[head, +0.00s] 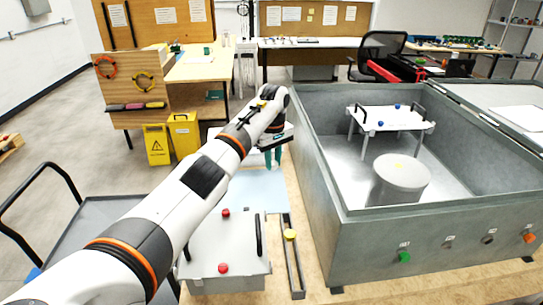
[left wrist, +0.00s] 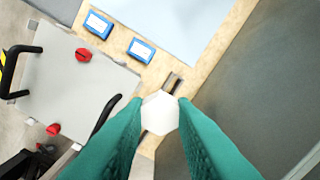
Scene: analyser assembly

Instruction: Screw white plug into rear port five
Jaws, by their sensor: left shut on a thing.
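In the left wrist view my left gripper (left wrist: 160,105) has its teal fingers shut on the white plug (left wrist: 160,113), which shows a hexagonal face. In the head view the left gripper (head: 273,162) points down over the bench strip left of the large grey analyser box (head: 335,235); the plug cannot be made out there. The box's front wall carries a green plug (head: 404,257), a dark port (head: 488,240) and an orange plug (head: 529,238). The box's rear ports are not visible. My right gripper is not in view.
A narrow rail (head: 297,275) with a yellow plug (head: 290,235) lies beside the box. A grey lid with red knobs (head: 223,268) and black handles lies left of it. Two blue items (left wrist: 141,50) lie nearby. Inside the open box stand a white cylinder (head: 400,175) and a raised plate (head: 390,118).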

